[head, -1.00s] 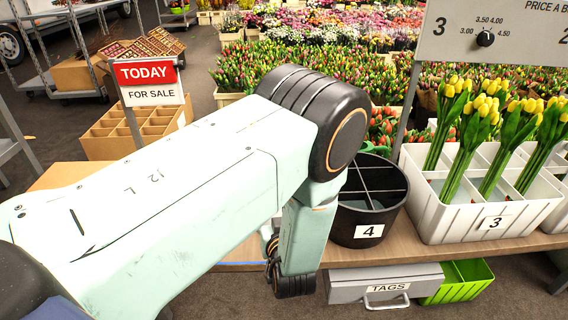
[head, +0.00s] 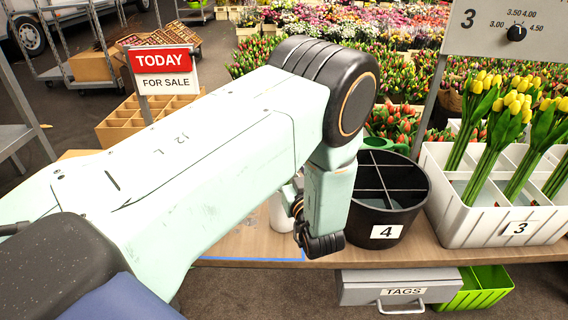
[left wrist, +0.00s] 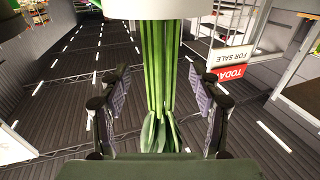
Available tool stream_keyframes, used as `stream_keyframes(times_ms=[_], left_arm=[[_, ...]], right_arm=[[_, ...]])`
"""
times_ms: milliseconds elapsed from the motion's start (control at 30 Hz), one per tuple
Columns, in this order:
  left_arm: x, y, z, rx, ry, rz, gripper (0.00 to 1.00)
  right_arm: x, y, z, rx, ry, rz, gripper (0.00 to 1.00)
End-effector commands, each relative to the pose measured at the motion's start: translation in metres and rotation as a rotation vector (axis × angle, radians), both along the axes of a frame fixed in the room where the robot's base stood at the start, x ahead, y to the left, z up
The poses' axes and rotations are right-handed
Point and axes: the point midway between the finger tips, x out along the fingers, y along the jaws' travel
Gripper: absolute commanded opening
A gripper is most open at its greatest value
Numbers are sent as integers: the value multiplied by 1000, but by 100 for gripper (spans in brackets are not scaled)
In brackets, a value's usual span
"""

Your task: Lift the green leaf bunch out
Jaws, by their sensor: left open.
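The green leaf bunch (left wrist: 158,70) shows in the left wrist view as long green stems with broader leaves at the picture's bottom. Its other end meets a white round container (left wrist: 165,8) at the top edge; that view appears upside down. My left gripper (left wrist: 160,105) is open, with one finger on each side of the bunch and gaps between. My right gripper is not in view.
A black divided bucket marked 4 (head: 386,232) stands close right of my left wrist on the wooden table (head: 235,243). A white crate marked 3 (head: 480,228) holds yellow tulips. A TODAY sign (head: 163,68) stands at left. A grey TAGS box (head: 400,287) sits below.

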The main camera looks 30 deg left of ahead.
Motion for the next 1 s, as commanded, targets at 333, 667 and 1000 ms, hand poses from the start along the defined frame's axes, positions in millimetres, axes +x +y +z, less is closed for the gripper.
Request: stream_keyframes(times_ms=[333, 667, 1000], left_arm=[[19, 19, 0, 0, 0, -3, 63], [18, 18, 0, 1, 1, -3, 46], [18, 18, 0, 1, 1, -3, 18]], right_arm=[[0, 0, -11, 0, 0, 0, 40], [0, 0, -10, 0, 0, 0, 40], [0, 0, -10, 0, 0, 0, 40]])
